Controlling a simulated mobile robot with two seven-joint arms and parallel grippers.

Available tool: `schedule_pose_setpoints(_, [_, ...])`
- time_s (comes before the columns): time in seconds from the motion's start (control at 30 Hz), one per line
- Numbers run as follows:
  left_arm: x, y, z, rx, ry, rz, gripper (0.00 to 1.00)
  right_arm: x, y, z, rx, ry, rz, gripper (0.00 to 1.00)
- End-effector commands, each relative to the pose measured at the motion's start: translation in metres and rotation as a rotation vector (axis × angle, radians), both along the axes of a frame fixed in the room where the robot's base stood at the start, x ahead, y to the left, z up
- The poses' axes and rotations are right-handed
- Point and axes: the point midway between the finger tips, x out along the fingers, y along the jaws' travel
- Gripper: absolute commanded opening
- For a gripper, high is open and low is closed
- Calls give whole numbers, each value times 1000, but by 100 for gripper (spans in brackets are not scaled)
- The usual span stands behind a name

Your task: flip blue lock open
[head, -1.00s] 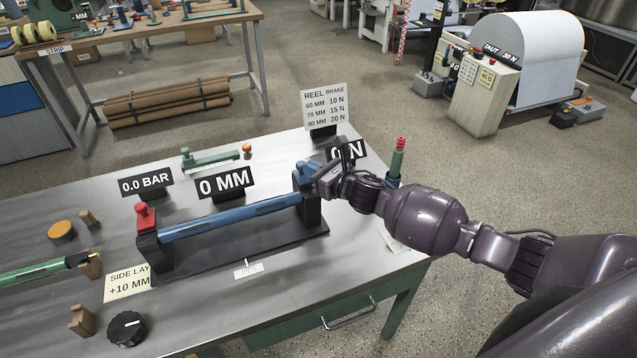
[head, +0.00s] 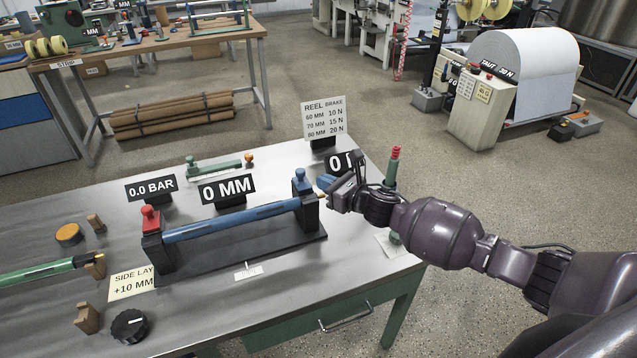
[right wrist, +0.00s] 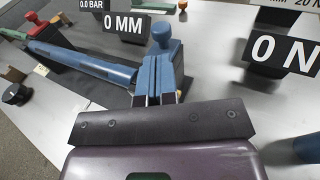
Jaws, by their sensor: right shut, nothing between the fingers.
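The blue lock (head: 301,181) has a round knob and sits on top of the black right-hand stand of the blue roller (head: 235,220). Its knob points up, like that of the red lock (head: 151,216) at the other end. The blue lock also shows in the right wrist view (right wrist: 163,34), just beyond my fingertips. My right gripper (head: 327,184) is shut and empty, just right of the lock. Its blue fingers (right wrist: 157,75) lie side by side and hide part of the stand; I cannot tell whether they touch it. My left gripper is out of view.
Signs reading 0 MM (head: 227,190) and 0.0 BAR (head: 151,188) stand behind the roller. A partly hidden force sign (head: 341,161) and a green post with a red top (head: 391,168) are near my right wrist. The table's front right is mostly clear.

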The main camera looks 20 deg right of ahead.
Motion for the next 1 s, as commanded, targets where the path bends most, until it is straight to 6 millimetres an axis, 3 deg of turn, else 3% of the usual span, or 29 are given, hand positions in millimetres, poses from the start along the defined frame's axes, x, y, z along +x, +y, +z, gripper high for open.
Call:
schedule_pose_setpoints(0.2, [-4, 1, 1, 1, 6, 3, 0, -39, -18, 4, 0, 3, 1, 0])
schedule_pose_setpoints(0.4, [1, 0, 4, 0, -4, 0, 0, -66, -30, 7, 0, 3, 0, 0])
schedule_pose_setpoints(0.63, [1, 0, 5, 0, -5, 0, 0, -80, -37, 10, 0, 2, 0, 0])
schedule_pose_setpoints(1.0, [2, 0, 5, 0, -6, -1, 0, -82, -37, 10, 0, 2, 0, 0])
